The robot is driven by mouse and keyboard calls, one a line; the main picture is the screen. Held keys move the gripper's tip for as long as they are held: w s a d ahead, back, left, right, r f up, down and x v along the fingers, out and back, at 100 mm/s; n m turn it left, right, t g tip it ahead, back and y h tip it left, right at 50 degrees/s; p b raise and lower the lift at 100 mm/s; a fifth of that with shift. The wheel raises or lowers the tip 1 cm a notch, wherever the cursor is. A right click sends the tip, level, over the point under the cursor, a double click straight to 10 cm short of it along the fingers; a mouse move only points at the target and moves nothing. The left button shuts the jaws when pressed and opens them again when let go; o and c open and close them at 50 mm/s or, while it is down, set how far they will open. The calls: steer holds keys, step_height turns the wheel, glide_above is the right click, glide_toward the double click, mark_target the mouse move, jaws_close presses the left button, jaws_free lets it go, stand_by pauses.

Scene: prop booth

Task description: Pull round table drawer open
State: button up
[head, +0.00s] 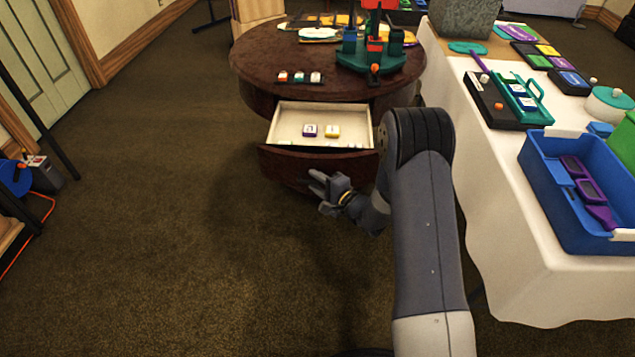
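The round table (255,65) is dark reddish-brown wood and stands at the top middle of the head view. Its drawer (290,123) is pulled out toward me, showing a pale interior. The curved dark drawer front (285,163) faces me. A white-and-purple block (309,130) and a white-and-yellow block (332,131) lie inside, with more small pieces partly hidden behind the front. My gripper (318,191) is just before the drawer front, its fingers apart and pointing left. Nothing shows between them. I cannot tell whether it touches the front.
A green stand with red parts (372,55) and small blocks (300,77) sit on the tabletop. At right, a white-clothed table (500,220) holds a blue bin (560,205). Carpet (170,220) is clear at left. A cable and grey box (45,173) lie at far left.

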steer(key=p+v, duration=0.1)
steer(key=v, duration=0.9)
steer(key=shift+s+d, duration=0.25)
steer(key=shift+s, duration=0.05)
steer(key=b+x, duration=0.1)
steer(key=x, duration=0.9)
steer(key=shift+w+a, duration=0.25)
steer(key=shift+w, duration=0.25)
steer(key=shift+r, duration=0.1)
